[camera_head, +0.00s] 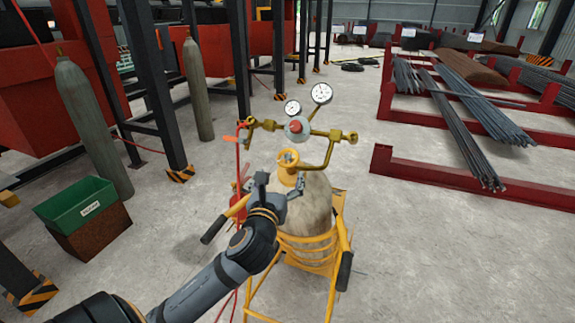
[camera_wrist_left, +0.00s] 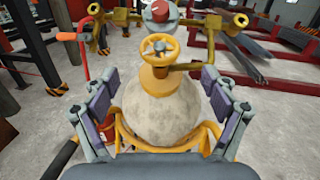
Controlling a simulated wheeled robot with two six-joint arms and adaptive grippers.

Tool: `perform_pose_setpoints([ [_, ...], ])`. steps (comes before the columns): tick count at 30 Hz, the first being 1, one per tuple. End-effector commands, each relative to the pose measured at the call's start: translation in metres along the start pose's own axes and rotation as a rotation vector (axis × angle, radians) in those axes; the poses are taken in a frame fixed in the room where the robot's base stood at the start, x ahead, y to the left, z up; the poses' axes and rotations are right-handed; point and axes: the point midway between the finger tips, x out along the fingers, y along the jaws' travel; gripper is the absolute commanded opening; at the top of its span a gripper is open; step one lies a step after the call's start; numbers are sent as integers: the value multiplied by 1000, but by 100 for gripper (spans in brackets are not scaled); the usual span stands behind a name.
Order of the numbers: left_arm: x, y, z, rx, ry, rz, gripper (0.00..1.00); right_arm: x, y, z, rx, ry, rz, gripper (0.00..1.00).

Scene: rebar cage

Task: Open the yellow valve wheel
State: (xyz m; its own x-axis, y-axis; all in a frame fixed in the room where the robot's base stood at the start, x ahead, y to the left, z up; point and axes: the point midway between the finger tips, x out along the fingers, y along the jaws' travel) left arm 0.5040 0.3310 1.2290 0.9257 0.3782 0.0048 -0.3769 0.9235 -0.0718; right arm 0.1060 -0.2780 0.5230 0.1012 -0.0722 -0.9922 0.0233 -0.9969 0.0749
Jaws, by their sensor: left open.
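The yellow valve wheel (camera_head: 288,158) sits on top of a pale gas cylinder (camera_head: 309,203) in a yellow cart. In the left wrist view the wheel (camera_wrist_left: 159,47) is upper centre, beyond my fingertips. My left gripper (camera_head: 279,188) is open and empty, just in front of the wheel and apart from it. Its two fingers (camera_wrist_left: 158,100) spread on either side of the cylinder's top in the left wrist view. Brass pipes with a red-knobbed regulator (camera_head: 295,127) and two round gauges (camera_head: 321,94) rise behind the wheel. My right gripper is in neither view.
The yellow cart (camera_head: 341,232) frames the cylinder, and a red hose (camera_head: 238,165) hangs at its left. A green bin (camera_head: 78,206) and grey cylinders (camera_head: 90,122) stand left. Red racks with steel bars (camera_head: 460,115) stand right. Open concrete floor lies at the lower right.

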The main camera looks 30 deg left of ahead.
Motion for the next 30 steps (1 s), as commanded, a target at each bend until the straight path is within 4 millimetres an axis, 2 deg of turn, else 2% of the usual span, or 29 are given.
perform_pose_setpoints([
  [5,10,0,2,1,1,2,85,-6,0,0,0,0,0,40],
  [15,78,0,3,-3,4,3,85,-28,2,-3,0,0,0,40],
  [18,93,0,2,-2,4,2,85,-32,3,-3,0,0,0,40],
  [23,104,0,0,-2,4,1,85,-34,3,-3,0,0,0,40],
  [30,105,0,-1,-2,5,0,85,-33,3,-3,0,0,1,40],
])
